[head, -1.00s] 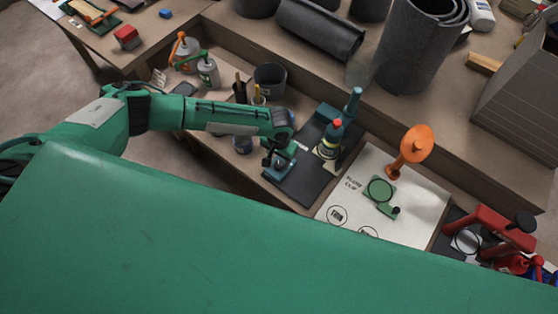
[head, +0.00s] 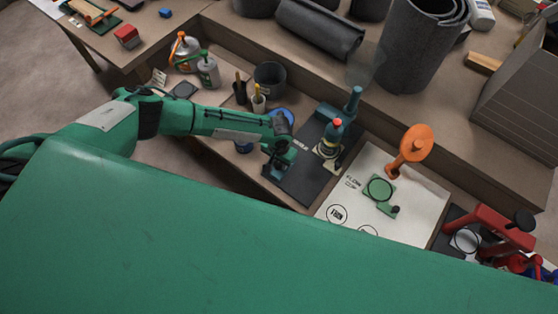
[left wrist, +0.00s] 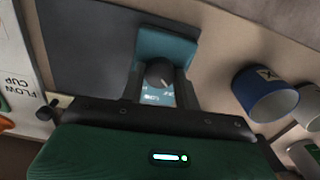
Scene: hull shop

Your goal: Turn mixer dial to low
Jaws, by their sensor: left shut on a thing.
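The mixer shows in the head view as a dark flat base (head: 302,178) with a teal upright (head: 352,101) at its far end. Its teal control block (left wrist: 165,45) fills the middle of the left wrist view. A dark round dial (left wrist: 158,73) with a pale pointer mark sits on that block. The pointer slants towards the lower right of that view, and small pale lettering on the face below is hard to read. My left gripper (left wrist: 157,84) is shut on the dial, one finger on each side; in the head view the gripper (head: 277,165) hides it. My right gripper is not in view.
A blue cup (left wrist: 264,96) is close beside my left gripper. A white flow-cup sheet (head: 330,213) with an orange stand (head: 408,152) lies to the right. Rolls of grey material (head: 425,50) stand behind.

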